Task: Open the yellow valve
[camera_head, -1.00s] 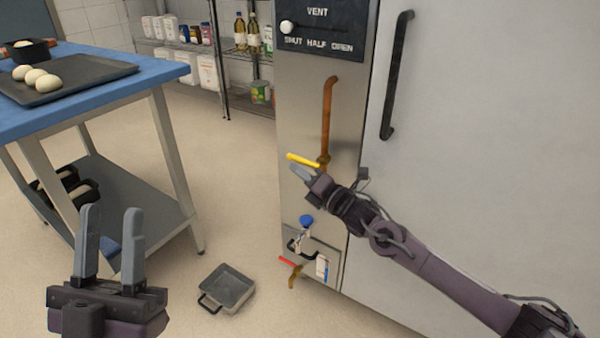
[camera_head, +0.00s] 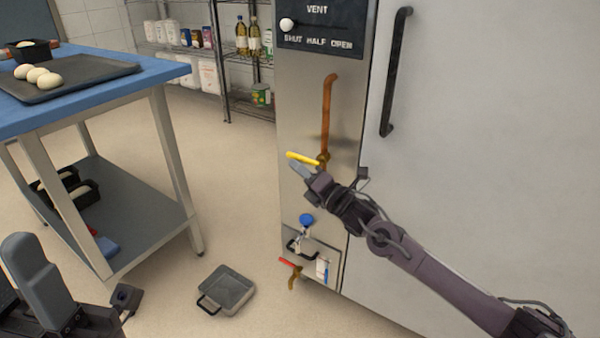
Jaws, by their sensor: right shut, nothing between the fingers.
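The yellow valve lever (camera_head: 303,158) sticks out to the left from the foot of a copper pipe (camera_head: 327,115) on the steel oven panel. It lies nearly level, tipping slightly down to the right, crosswise to the upright pipe. My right gripper (camera_head: 302,173) is shut and empty, with its fingertips just below the lever. I cannot tell whether they touch it. The gripper and wrist cover the panel just below the valve. My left gripper (camera_head: 32,275) is at the bottom left corner, partly cut off. One grey finger shows clearly, well away from the valve.
A blue tap (camera_head: 306,220) and a red-handled tap (camera_head: 290,265) sit lower on the panel. A grey pan (camera_head: 228,289) lies on the floor. A blue-topped table (camera_head: 165,72) with a dough tray stands left. A large door with a black handle (camera_head: 396,75) is right.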

